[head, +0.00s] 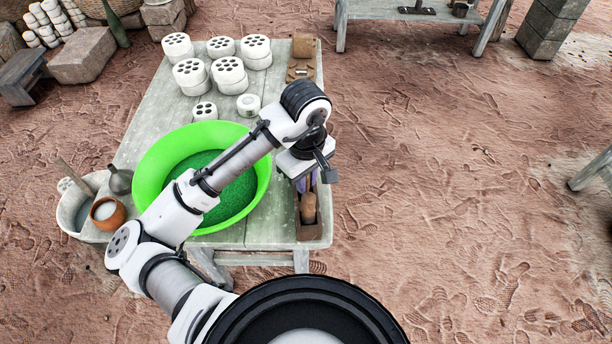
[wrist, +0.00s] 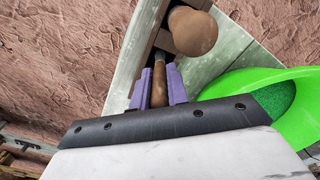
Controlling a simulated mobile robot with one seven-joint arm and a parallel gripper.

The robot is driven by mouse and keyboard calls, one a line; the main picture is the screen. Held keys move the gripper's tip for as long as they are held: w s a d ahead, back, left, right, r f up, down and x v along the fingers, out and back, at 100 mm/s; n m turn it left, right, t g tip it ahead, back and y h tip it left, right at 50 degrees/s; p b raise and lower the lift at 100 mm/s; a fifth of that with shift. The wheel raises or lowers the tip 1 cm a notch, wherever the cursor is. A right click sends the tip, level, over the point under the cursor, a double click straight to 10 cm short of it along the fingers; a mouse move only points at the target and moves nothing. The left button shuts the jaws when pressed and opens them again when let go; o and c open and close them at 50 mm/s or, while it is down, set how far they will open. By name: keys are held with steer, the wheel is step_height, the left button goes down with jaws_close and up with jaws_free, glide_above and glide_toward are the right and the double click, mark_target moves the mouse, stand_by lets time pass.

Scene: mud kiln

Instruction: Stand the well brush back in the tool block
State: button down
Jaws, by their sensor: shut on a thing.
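My gripper (wrist: 161,88), with purple fingers, is shut on a slim brown wooden handle, the well brush (wrist: 159,92). A narrower grey neck shows beyond the fingers, pointing at a dark gap in the tool block (wrist: 163,41). I cannot tell whether its far end is inside the block or just above it. The brown tool block also shows in the head view (head: 308,232), at the table's near right corner. There my gripper (head: 304,183) is low over the block's far part, and my wrist hides most of the brush.
A thick rounded wooden handle (wrist: 193,31) stands in the block close to my fingers. A bright green basin (head: 150,165) sits to the left on the table (head: 150,120). White perforated pieces (head: 228,72) stand at the back. The ground right of the table is clear.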

steer(key=shift+f, duration=0.3)
steer(key=c, duration=0.7)
jaws_free()
steer(key=shift+r, duration=0.1)
steer(key=shift+r+p, duration=2.95)
steer(key=shift+p, duration=0.55)
